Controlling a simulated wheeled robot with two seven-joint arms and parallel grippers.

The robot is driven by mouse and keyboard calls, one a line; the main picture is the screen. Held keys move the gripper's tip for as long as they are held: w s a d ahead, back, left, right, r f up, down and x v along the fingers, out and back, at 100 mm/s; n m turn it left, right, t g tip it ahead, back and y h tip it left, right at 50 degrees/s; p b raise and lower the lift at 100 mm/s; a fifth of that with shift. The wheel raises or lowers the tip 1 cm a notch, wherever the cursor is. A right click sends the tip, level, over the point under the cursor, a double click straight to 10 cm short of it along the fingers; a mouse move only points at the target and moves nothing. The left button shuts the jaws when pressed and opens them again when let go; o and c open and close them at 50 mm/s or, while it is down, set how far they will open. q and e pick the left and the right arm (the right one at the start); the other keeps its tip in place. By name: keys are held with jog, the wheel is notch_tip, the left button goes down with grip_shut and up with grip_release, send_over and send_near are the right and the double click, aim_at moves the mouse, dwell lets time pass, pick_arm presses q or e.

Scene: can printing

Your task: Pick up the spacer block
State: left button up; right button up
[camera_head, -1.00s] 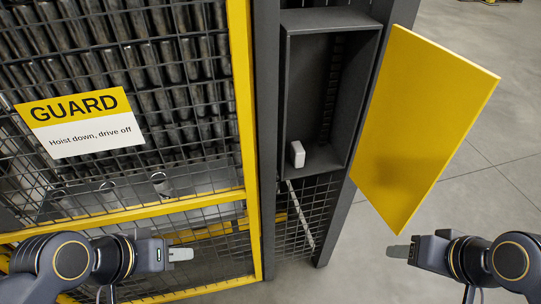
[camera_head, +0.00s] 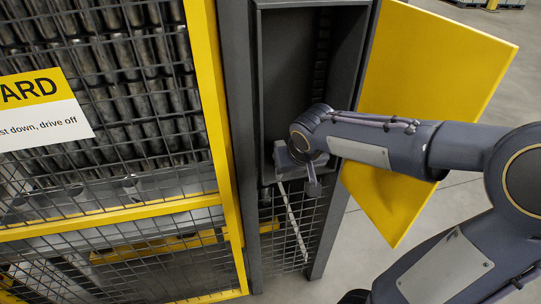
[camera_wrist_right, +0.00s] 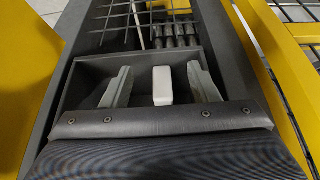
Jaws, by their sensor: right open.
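The spacer block (camera_wrist_right: 163,86), a small white upright piece, shows in the right wrist view inside the dark cabinet (camera_head: 262,75). My right gripper (camera_wrist_right: 159,70) is open, with one finger on each side of the block and a visible gap on both sides. In the head view my right arm reaches into the lower part of the cabinet, and its wrist and gripper (camera_head: 285,158) hide the block. My left gripper is not in view.
The yellow cabinet door (camera_head: 440,75) stands open on the right, behind my right arm. A yellow-framed mesh guard (camera_head: 208,100) with a sign (camera_head: 38,105) stands on the left. The cabinet's walls lie close around my right gripper.

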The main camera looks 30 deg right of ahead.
aim_at(283, 143)
jog(key=w, duration=0.3)
jog(key=w+d+p, duration=0.1)
jog(key=w, duration=0.2)
jog(key=w+d, duration=0.1)
jog(key=w, duration=0.2)
jog(key=shift+w+d+p, duration=0.2)
jog(key=shift+w+p, duration=0.15)
jog(key=x, duration=0.5)
jog(key=shift+s, duration=0.1)
jog(key=c, duration=1.1)
jog(key=shift+o, duration=0.2)
